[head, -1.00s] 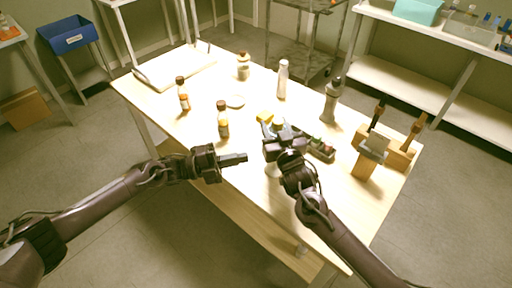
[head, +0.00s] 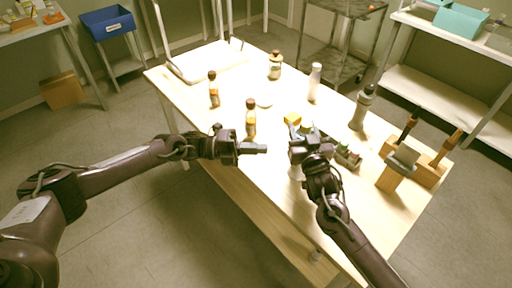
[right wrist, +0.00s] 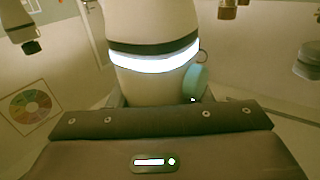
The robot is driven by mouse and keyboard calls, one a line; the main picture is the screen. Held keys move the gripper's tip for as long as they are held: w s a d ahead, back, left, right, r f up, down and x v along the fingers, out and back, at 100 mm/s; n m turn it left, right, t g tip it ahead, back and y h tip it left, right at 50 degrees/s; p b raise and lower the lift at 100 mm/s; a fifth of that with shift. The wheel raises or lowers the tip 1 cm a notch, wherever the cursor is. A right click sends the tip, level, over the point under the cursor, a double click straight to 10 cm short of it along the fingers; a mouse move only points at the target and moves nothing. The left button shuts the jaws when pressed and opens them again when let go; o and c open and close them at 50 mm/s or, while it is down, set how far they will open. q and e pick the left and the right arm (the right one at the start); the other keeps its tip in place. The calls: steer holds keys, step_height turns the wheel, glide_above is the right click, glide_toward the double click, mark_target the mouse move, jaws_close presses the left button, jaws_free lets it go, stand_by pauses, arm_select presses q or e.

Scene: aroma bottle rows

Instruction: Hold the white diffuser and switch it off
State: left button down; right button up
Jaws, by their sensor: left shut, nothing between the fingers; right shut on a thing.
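The white diffuser shows in the right wrist view (right wrist: 150,25) as a pale rounded body with a dark band and a bright glowing ring. A teal round part (right wrist: 195,82) sits at its side. In the head view most of it is hidden behind my right gripper (head: 308,146), which is shut on it near the table's front edge. A pale part shows just below the gripper. My left gripper (head: 255,149) is shut and empty. It points toward the right gripper, with a clear gap to it and to the diffuser.
On the table (head: 290,215) stand amber bottles (head: 250,120), a white bottle (head: 315,82) and a grey bottle (head: 362,108). A wooden stand (head: 392,178) is at the right.

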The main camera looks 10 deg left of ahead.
arm_select(q)
steer(key=w+d, duration=0.1)
steer(key=d, duration=0.5)
steer(key=shift+d+r, duration=0.15)
steer(key=shift+d, duration=0.2)
steer(key=shift+w, duration=0.1)
steer(key=shift+w+d, duration=0.6)
steer(key=shift+w, duration=0.15)
arm_select(e)
steer(key=shift+s+a, duration=0.1)
arm_select(q)
steer(key=shift+a+r, duration=0.1)
steer(key=shift+a, duration=0.05)
arm_select(e)
steer(key=shift+a, duration=0.15)
arm_select(q)
steer(key=s+a, duration=0.2)
steer(key=a, duration=0.7)
steer(key=shift+a+f, duration=0.35)
steer(key=shift+a, duration=0.05)
arm_select(e)
steer(key=shift+d, duration=0.3)
